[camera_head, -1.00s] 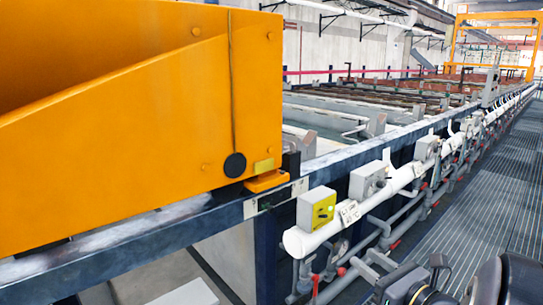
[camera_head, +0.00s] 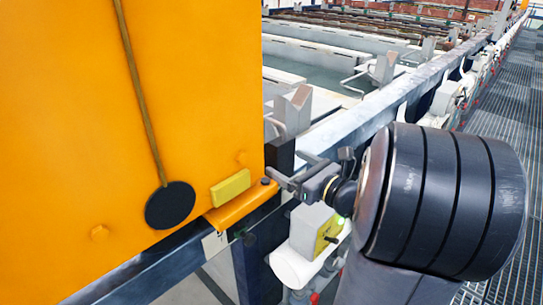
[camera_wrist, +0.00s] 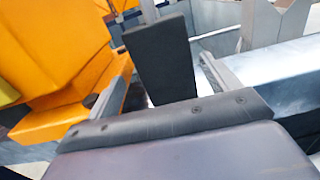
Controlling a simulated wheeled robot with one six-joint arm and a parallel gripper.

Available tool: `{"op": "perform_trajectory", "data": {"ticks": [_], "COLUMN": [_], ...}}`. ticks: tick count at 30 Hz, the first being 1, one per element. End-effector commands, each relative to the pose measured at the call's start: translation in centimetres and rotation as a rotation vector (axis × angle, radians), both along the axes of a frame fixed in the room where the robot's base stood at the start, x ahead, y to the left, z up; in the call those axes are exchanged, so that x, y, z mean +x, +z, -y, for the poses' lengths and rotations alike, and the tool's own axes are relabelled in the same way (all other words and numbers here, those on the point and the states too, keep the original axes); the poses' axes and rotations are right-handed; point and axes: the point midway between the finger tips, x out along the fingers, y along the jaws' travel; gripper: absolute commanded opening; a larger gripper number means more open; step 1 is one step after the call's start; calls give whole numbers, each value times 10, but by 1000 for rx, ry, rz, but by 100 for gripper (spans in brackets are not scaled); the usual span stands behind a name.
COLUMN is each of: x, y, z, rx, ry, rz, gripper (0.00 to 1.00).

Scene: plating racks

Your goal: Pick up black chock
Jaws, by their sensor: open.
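The black chock (camera_wrist: 160,62) is a dark upright block, wider at its top, in the upper middle of the wrist view. In the head view the chock (camera_head: 279,158) stands on the rail beside the orange housing's corner, partly behind my gripper. My gripper (camera_head: 284,168) is open, with its fingers reaching left toward the chock. In the wrist view the fingers of my gripper (camera_wrist: 164,70) stand on either side of the chock, with gaps visible. I cannot tell how deep the chock sits between them.
A large orange housing (camera_head: 75,130) with a projecting orange foot (camera_head: 243,208) is close on the left. A grey metal rail (camera_head: 420,85) runs back beside tanks. A white pipe with a grey-and-yellow box (camera_head: 325,238) lies below my gripper. A grated walkway (camera_head: 500,120) is at right.

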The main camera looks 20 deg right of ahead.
Motion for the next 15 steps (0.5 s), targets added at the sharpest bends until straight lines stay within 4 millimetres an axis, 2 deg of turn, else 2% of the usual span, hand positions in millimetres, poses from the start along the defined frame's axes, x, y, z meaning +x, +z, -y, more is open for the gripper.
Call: {"op": "perform_trajectory", "data": {"ticks": [3,10,15], "x": [13,26,53], "y": [0,2,7], "z": [-6,-9,-13], "rx": [0,0,1], "ry": [3,2,5], "rz": [0,-1,-1], "gripper": [84,84,84]}}
